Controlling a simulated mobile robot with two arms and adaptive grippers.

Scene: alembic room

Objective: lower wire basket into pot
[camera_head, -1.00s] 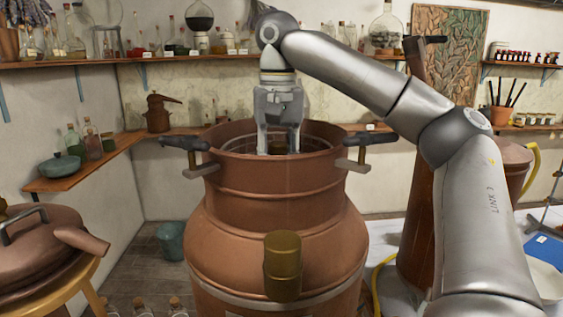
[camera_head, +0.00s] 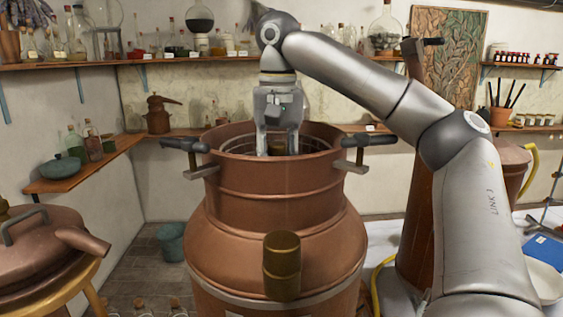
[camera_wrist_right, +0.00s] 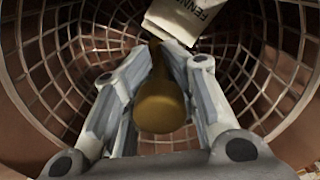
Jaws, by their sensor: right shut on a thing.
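The copper pot (camera_head: 275,185) stands upright in the middle of the head view with its mouth open. The wire basket (camera_head: 318,142) sits inside the pot's mouth; its mesh (camera_wrist_right: 60,65) surrounds the fingers in the right wrist view. My right gripper (camera_head: 278,152) reaches straight down into the mouth. In the right wrist view its fingers (camera_wrist_right: 165,95) are closed around a brass-coloured handle (camera_wrist_right: 162,105) in the middle of the basket. A pale packet with dark lettering (camera_wrist_right: 185,18) shows within the basket. The basket's bottom is partly hidden. My left gripper is out of view.
Dark handles (camera_head: 185,145) stick out at both sides of the pot's rim, and a brass spout (camera_head: 282,265) points forward. A copper lidded vessel (camera_head: 45,245) stands on a stool at left. A tall copper column (camera_head: 415,200) is at right, behind my arm. Shelves line the walls.

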